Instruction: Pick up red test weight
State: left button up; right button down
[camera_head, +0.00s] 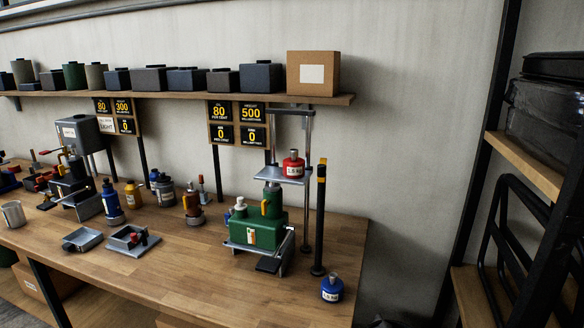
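The red test weight (293,166) is a small red cylinder with a grey knob on top and a white label. It stands upright on a raised metal platform (270,176) above the green machine, towards the right end of the workbench. A similar blue weight (332,289) stands on the bench top near the front right edge. Neither of my grippers shows in this view.
The wooden workbench (190,262) holds a green machine (262,232), a black and yellow post (320,215), bottles and metal trays (82,240). A shelf above carries dark boxes and a cardboard box (313,73). A dark rack (535,170) stands at right.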

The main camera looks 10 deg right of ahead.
aim_at(293, 167)
jog(key=i+j+z, duration=0.15)
jog(key=i+j, duration=0.25)
jog(key=i+j+z, duration=0.15)
jog(key=i+j, duration=0.2)
jog(key=j, duration=0.2)
